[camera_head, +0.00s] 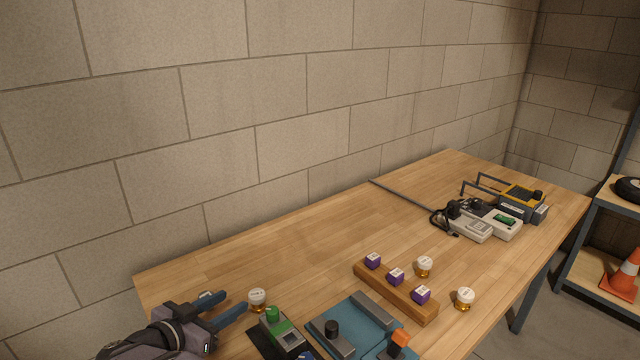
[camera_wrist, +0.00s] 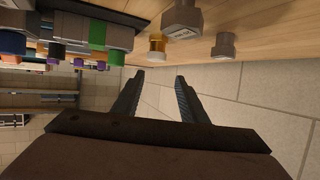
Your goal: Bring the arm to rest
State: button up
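My gripper (camera_head: 228,305) is at the lower left of the head view, over the near left end of the wooden table (camera_head: 300,250). Its two dark blue fingers are spread apart with nothing between them. The wrist view also shows the open fingers (camera_wrist: 158,80), with only the block wall beyond them. A white-topped, gold-based knob (camera_head: 257,300) stands just right of the fingertips in the head view. The gripper looks apart from it. The arm behind the gripper is mostly out of frame.
A green device (camera_head: 282,335) and a blue fixture (camera_head: 345,325) stand at the front. A wooden rail (camera_head: 395,290) holds purple blocks, with white-topped knobs (camera_head: 425,266) nearby. Grey devices with a black cord (camera_head: 470,225) and a yellow-black unit (camera_head: 522,200) stand far right. The middle back is clear.

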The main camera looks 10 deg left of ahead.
jog(key=w+d+r+n+y+p, duration=0.35)
jog(key=w+d+r+y, duration=0.5)
jog(key=w+d, duration=0.35)
jog(key=s+d+f+g+p, duration=0.1)
jog(key=s+d+f+g, duration=0.2)
jog(key=s+d, duration=0.4)
jog(key=s+d+f+n+g+h, duration=0.1)
jog(key=s+d+f+g, duration=0.2)
jog(key=s+d, duration=0.4)
jog(key=s+d+f+g+h+p, duration=0.1)
jog(key=s+d+f+g, duration=0.2)
jog(key=s+d, duration=0.5)
jog(key=shift+s+d+f+n+g+p, duration=0.1)
jog(key=shift+d+f+n+g+p, duration=0.1)
jog(key=shift+d+n+g+p, duration=0.25)
jog(key=s+d+f+m+g+h, duration=0.1)
jog(key=s+d+g, duration=0.2)
jog(key=s+d, duration=0.3)
jog(key=s, duration=0.5)
jog(key=shift+d+f+h, duration=0.15)
jog(key=shift+d+h, duration=0.2)
jog(key=shift+w, duration=0.1)
jog(key=o, duration=0.4)
